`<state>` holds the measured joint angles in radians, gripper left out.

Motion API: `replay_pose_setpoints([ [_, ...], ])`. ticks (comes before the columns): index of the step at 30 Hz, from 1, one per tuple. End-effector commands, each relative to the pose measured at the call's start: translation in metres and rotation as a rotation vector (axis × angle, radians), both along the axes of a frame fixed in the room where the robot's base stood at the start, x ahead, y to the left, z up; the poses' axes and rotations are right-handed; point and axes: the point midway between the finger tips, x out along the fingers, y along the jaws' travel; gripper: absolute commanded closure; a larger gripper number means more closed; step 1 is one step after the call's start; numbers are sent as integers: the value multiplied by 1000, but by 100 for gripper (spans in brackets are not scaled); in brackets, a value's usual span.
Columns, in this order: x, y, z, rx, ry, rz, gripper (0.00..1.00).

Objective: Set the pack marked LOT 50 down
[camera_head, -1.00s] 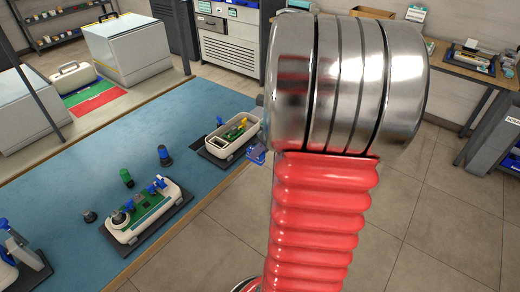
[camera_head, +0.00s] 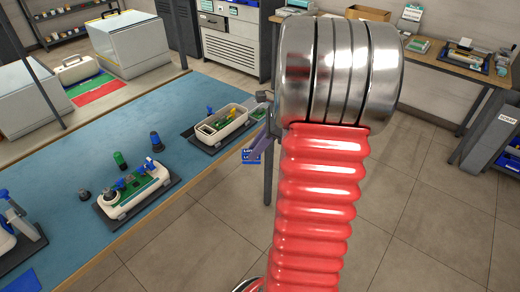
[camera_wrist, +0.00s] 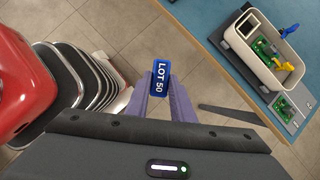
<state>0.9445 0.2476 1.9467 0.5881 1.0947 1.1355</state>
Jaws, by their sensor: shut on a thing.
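The pack marked LOT 50 is a small blue block with white lettering, seen in the wrist view (camera_wrist: 161,72). My gripper (camera_wrist: 162,90) is shut on it, with a purple finger on each side. In the head view the pack (camera_head: 250,156) and my gripper (camera_head: 260,148) show just off the bench's right edge. The pack is over the tiled floor and touches nothing but the fingers. My red sleeve and metal wrist cover part of the head view.
A blue-topped bench (camera_head: 75,155) lies to the left. An open cream tray (camera_head: 240,115) with green boards stands near its right edge. A cream fixture (camera_head: 120,200) and several small posts stand nearer. Bare blue surface lies between them. A wooden table (camera_head: 470,66) stands behind right.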

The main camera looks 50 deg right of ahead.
Motion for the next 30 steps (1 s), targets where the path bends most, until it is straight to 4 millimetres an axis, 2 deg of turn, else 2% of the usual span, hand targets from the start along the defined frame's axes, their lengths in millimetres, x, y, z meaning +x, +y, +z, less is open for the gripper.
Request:
replay_pose_setpoints([
  [8,21,22,6,1,1,513,100],
  [12,37,40,8,1,2,850,100],
  [17,58,62,7,1,2,1178,100],
  [23,86,95,2,2,2,1515,100],
  [30,121,145,-9,2,1,1850,100],
])
